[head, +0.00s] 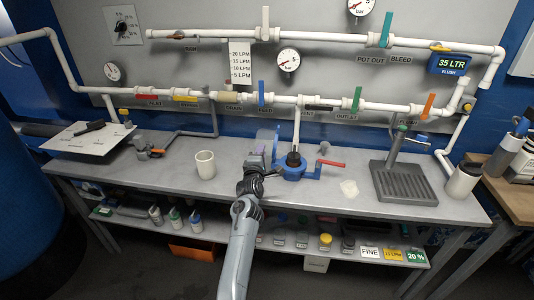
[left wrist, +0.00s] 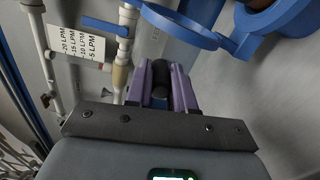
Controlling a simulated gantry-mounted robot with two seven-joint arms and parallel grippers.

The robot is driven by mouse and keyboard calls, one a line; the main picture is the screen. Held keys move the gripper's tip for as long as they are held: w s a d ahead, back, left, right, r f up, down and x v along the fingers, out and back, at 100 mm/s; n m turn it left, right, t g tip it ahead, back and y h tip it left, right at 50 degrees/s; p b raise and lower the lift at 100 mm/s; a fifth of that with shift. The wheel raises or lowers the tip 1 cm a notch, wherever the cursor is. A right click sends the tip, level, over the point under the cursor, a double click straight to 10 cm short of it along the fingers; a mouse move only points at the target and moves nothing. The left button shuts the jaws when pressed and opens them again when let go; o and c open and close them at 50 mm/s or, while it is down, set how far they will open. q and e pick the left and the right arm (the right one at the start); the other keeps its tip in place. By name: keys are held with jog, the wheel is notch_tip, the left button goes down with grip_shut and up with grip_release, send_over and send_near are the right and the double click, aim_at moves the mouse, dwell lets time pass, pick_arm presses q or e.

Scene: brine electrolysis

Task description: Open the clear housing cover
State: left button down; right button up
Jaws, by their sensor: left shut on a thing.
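The clear housing cover (head: 266,136) shows in the head view as a pale, see-through shape standing up at the left of the blue housing (head: 291,173). In the left wrist view its blue rim (left wrist: 182,35) curves across the top. My left gripper (head: 258,157) is at the cover's near side, left of the housing. In the left wrist view its purple fingers (left wrist: 161,88) are shut on a short dark handle (left wrist: 160,77), which appears to belong to the cover. The fingers hide part of the handle. My right gripper is not in view.
A white cup (head: 205,165) stands left on the grey bench (head: 130,172). A red-handled valve (head: 330,164) is right of the housing, and a drain grate (head: 404,184) lies further right. Pipes with coloured valve levers run along the wall behind.

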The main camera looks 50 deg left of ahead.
pick_arm(q)
jog(key=shift+s+a+f+n, duration=0.35)
jog(key=shift+a+n, duration=0.1)
jog(key=shift+n, duration=0.35)
jog(key=shift+s+a+f, duration=0.1)
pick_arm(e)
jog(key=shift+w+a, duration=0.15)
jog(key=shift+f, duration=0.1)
pick_arm(q)
jog(key=c, duration=1)
grip_release()
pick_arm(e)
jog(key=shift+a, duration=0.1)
